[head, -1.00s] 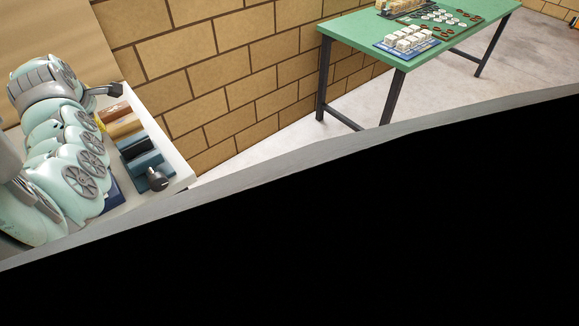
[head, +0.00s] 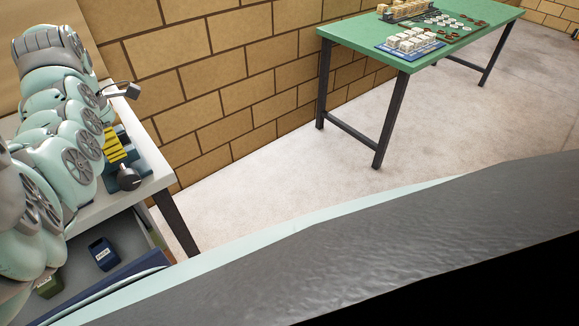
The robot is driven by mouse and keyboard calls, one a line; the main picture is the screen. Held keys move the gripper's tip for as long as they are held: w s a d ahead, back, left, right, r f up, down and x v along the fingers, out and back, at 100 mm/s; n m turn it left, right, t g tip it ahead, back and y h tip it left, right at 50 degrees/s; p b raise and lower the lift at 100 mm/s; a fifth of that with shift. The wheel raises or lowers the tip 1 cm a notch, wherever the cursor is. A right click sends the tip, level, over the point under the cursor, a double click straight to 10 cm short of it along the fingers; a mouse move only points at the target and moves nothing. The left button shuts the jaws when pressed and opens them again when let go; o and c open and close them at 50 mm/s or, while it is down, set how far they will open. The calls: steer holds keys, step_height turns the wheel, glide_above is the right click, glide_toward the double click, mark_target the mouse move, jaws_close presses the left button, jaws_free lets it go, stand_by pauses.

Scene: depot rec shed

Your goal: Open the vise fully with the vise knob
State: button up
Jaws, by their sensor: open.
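The small blue vise (head: 144,156) sits near the right end of the white bench at the left of the head view. Its dark round vise knob (head: 128,180) faces the near side. Yellow pieces with dark gaps show at the vise's left; I cannot tell how wide its jaws stand. My arm hides the bench left of the vise.
A green table (head: 345,32) with game pieces stands at the back right. Grey floor lies between.

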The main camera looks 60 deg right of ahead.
mark_target(128, 171)
step_height(128, 171, down, 11)
stand_by(0.6)
jaws_close()
stand_by(0.6)
